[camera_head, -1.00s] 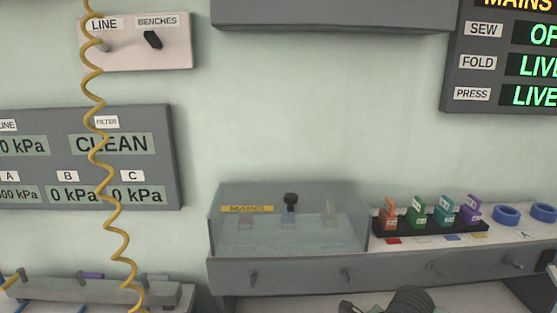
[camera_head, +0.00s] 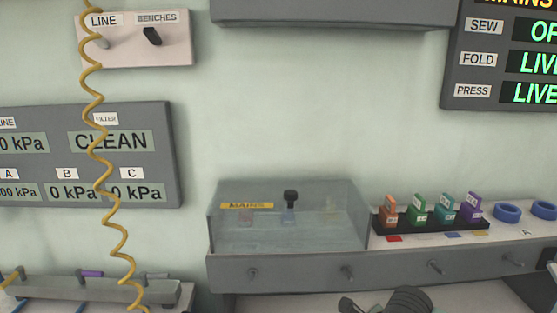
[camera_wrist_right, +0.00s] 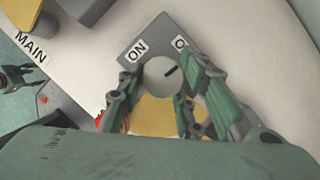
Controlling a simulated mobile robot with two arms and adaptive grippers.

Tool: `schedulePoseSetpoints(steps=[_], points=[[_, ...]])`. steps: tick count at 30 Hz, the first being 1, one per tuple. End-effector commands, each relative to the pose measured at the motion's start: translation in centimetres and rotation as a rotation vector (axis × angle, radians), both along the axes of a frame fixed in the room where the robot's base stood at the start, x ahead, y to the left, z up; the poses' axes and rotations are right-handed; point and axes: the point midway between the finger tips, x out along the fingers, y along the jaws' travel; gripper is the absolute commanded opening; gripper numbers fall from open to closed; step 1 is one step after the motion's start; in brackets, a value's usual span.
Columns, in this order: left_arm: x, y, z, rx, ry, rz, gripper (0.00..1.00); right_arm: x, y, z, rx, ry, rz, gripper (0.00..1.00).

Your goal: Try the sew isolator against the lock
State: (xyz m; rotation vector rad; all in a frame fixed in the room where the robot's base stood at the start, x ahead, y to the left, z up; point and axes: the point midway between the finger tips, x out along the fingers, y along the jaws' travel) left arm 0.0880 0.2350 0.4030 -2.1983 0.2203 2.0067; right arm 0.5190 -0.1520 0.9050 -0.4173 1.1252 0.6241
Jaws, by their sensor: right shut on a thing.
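In the right wrist view a round grey knob (camera_wrist_right: 162,76) with a dark pointer mark sits on a grey plate (camera_wrist_right: 137,47) over a yellow surface. The plate reads ON at left and a partly hidden label starting with O at right; the mark points toward the latter. My right gripper (camera_wrist_right: 156,88) is shut on the knob, a finger on either side. A bit of red (camera_wrist_right: 100,117) shows beside the left finger, mostly hidden; I cannot tell whether it is the lock. A dark forked thing (camera_wrist_right: 15,80) at the left edge may be my left gripper, too unclear to judge.
The head view shows a clear cover (camera_head: 290,215) marked MAINS, a dark rack (camera_head: 425,222) of coloured tagged pieces and blue rings (camera_head: 507,213). The mains display (camera_head: 500,55) reads "OP", cut off, beside SEW. A yellow coiled hose (camera_head: 98,146) hangs at left.

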Motion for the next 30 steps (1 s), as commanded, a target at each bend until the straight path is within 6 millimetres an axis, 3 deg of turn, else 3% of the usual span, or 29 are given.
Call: schedulePoseSetpoints(steps=[30], points=[[0.00, -0.01, -0.93, 0.000, 0.000, 0.001, 0.48, -0.23, 0.19, -0.16, 0.002, 0.007, -0.123, 0.04]])
